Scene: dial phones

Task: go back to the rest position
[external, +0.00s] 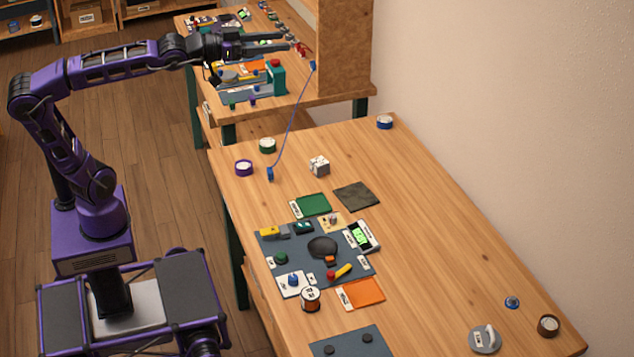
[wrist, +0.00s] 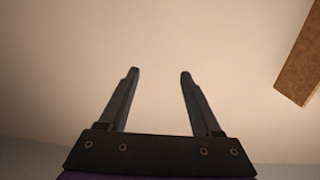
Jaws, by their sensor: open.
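My gripper (external: 288,42) is raised at the top of the external view, level with the far table and pointing right. In the wrist view my gripper (wrist: 158,75) has its two fingers well apart with nothing between them. The gripper is clear of the near table (external: 440,220) and touches nothing that I can see.
The near table holds a dark panel (external: 268,245) with knobs, a green mat (external: 313,205), an orange mat (external: 365,292), a white cube (external: 319,166) and several tape rolls. A blue cord (external: 291,125) runs between the tables. A wooden board (external: 345,50) stands right of my gripper.

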